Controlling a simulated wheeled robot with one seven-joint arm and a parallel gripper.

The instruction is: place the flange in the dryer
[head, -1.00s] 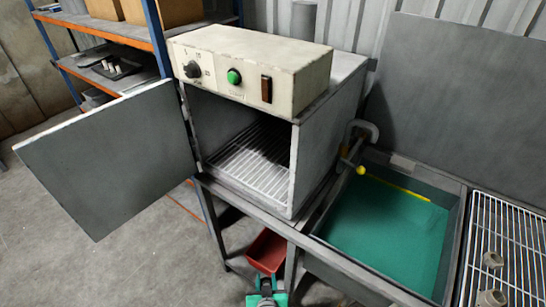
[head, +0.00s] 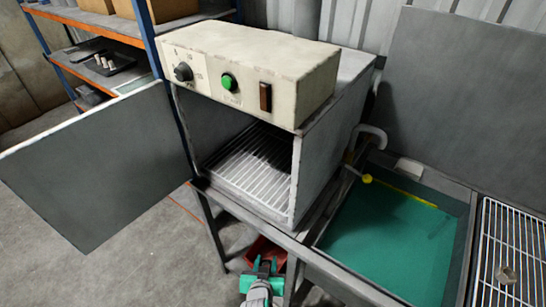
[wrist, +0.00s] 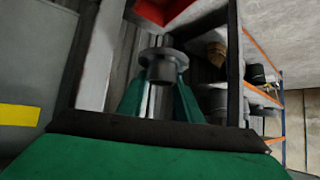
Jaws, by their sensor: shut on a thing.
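The dryer is a cream and grey box (head: 250,75) with its door (head: 95,165) swung open to the left. Its wire shelf (head: 258,160) is bare. My gripper (head: 264,268) is low in front of the bench, below the dryer opening and outside it. In the wrist view my gripper (wrist: 160,100) is shut on a grey flange (wrist: 163,64), with a green finger on each side and the flange's round rim beyond the fingertips. I cannot make out the held flange in the head view.
A red bin (head: 262,250) sits under the bench behind my gripper. A sink of green liquid (head: 385,235) lies right of the dryer. Shelving (head: 85,35) stands behind the door.

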